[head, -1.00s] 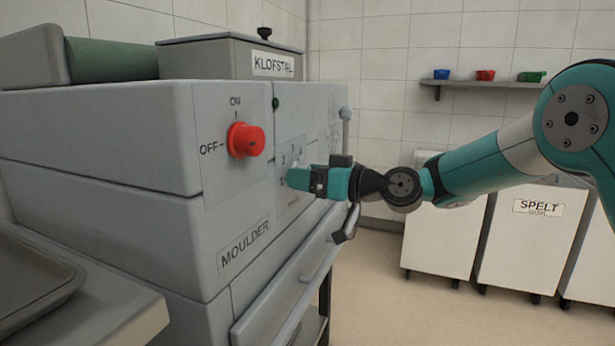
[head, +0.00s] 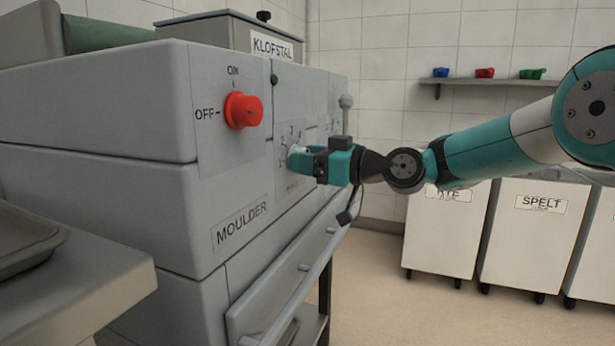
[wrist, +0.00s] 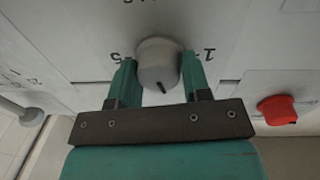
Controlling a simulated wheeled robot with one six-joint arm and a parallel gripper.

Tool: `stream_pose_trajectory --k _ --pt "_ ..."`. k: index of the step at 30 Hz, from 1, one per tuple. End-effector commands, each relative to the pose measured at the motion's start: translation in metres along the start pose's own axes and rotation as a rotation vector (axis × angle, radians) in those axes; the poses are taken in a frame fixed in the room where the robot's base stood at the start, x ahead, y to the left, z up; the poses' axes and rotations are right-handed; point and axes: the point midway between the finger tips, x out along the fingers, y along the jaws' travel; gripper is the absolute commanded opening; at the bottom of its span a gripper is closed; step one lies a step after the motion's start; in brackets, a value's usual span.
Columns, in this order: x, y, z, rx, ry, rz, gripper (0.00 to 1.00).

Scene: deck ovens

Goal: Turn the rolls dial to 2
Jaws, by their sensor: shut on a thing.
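The rolls dial is a light grey round knob (head: 295,150) on the machine's front panel in the head view, with small numerals around it. In the wrist view, the dial (wrist: 156,62) sits between the two teal fingers of my gripper (wrist: 158,75). My gripper also shows in the head view (head: 299,158); it is shut on the dial from the front. The wrist view is upside down, with a 5 left of the dial and a 1 right. A dark mark shows on the dial's lower face there. The numeral it points to is not clear.
A red OFF/ON knob (head: 243,111) is left of the dial, and appears in the wrist view (wrist: 279,110). A tray (head: 25,240) lies at left. White bins (head: 440,235) stand behind the arm.

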Motion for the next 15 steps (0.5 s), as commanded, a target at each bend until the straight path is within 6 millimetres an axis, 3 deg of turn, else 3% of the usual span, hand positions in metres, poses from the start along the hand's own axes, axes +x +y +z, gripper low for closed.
stream_pose_trajectory --k 1,15 --pt "0.0004 -0.0009 0.0078 -0.045 0.008 0.001 0.2" --pt "0.0007 -0.0006 0.0048 -0.407 0.034 -0.003 0.2"
